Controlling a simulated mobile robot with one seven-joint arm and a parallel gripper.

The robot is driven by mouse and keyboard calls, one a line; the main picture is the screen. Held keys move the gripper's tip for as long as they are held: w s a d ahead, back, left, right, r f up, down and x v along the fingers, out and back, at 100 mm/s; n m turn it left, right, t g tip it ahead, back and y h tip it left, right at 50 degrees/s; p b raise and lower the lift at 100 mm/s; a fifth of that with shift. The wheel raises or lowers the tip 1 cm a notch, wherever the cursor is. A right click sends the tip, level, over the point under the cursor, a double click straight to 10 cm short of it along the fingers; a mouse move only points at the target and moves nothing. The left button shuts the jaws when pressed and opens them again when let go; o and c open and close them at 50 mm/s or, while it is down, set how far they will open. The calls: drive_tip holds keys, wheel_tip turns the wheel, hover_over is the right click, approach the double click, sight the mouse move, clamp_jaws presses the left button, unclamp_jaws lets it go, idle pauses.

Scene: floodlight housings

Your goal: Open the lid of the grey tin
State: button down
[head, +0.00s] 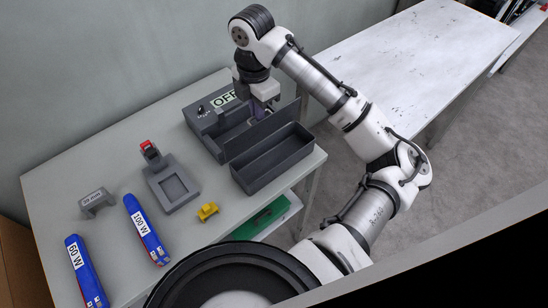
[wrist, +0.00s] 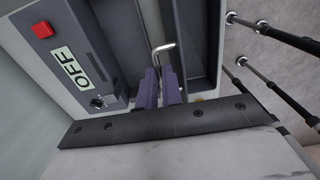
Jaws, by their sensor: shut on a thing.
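The grey tin (head: 272,174) is a long, open-topped box near the right edge of the table; its dark inside shows in the head view. Its grey lid (head: 262,131) stands raised, roughly upright along the tin's far side. My gripper (head: 256,112) is behind the lid, on its outer side, and the lid partly hides the fingertips. In the wrist view, the purple fingers (wrist: 160,86) are shut at a bent metal handle (wrist: 165,46) beside a grey panel. The grip itself is partly hidden between the fingers.
A grey fixture with an OFF label (head: 224,98) stands close behind the lid. A grey holder with a red part (head: 172,184), a yellow piece (head: 208,211), a small grey block (head: 96,203) and blue 100 W (head: 146,230) and 60 W (head: 85,272) packs lie leftward. A white table (head: 410,60) is beyond.

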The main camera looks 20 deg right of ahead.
drive_tip(key=shift+w+a, duration=0.1)
drive_tip(key=shift+w, duration=0.15)
idle(0.3)
drive_tip(key=shift+w+a+f, duration=0.15)
drive_tip(key=shift+w+f, duration=0.05)
drive_tip(key=shift+w, duration=0.2)
drive_tip(key=shift+w+f, duration=0.1)
drive_tip(key=shift+w, duration=0.05)
idle(0.3)
drive_tip(key=shift+w+a+f, duration=0.15)
drive_tip(key=shift+w+f, duration=0.05)
drive_tip(key=shift+w, duration=0.2)
drive_tip(key=c, duration=1.8)
unclamp_jaws()
drive_tip(key=shift+c, duration=0.2)
drive_tip(key=shift+r, duration=0.1)
